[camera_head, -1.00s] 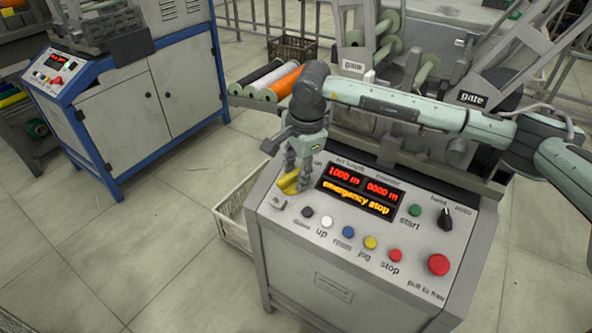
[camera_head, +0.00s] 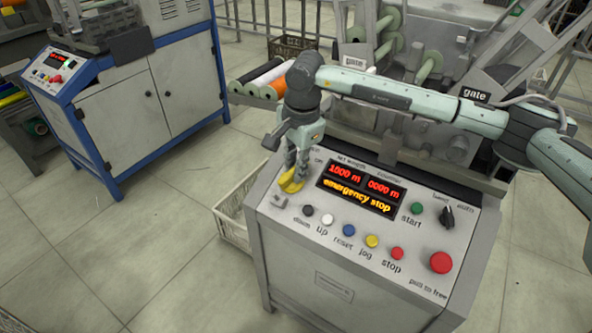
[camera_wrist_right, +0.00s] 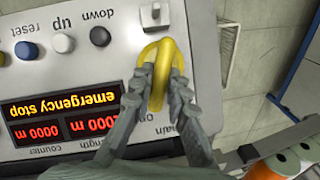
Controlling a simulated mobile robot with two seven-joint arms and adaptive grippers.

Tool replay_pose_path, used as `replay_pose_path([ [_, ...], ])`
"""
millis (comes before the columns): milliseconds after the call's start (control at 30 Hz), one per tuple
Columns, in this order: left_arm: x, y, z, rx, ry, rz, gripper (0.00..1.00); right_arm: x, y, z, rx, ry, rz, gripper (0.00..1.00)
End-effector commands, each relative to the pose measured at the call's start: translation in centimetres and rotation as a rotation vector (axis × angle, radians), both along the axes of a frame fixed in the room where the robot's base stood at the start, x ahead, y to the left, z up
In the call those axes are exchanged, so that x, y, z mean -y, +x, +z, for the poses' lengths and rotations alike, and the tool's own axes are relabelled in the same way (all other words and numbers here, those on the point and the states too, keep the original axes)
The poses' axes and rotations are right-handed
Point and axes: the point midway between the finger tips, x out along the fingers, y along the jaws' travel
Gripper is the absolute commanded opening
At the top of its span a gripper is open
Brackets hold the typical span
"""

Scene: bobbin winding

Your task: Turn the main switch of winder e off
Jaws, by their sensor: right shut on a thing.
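The winder's grey control panel (camera_head: 345,262) fills the lower right of the head view. Its main switch has a yellow handle (camera_head: 291,185) at the panel's upper left corner. My right gripper (camera_head: 291,180) is over that corner with its fingers on the yellow handle. In the right wrist view the grey fingers close around the yellow handle (camera_wrist_right: 155,52), which hides part of the printed "main" and "on" labels. The display (camera_head: 361,191) reads "emergency stop" with 1000 m and 0000 m. My left gripper is not in view.
Beside the switch are the black down button (camera_head: 306,211), white up button (camera_head: 327,220) and blue reset button (camera_head: 348,230). A red emergency stop button (camera_head: 440,262) is at the right. A basket (camera_head: 232,222) stands left of the winder. Another blue-framed winder (camera_head: 150,95) stands further left.

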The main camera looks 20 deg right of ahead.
Motion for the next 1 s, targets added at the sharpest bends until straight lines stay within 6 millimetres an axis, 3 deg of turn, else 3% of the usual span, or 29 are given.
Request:
replay_pose_path([
  [600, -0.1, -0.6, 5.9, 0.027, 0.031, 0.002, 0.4, -0.7, 1.1, 0.0, -0.186, -0.148, 0.51, 0.0],
  [1000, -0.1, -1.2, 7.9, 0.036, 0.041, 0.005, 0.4, -1.1, 1.4, 0.0, -0.27, -0.213, 0.739, 0.0],
])
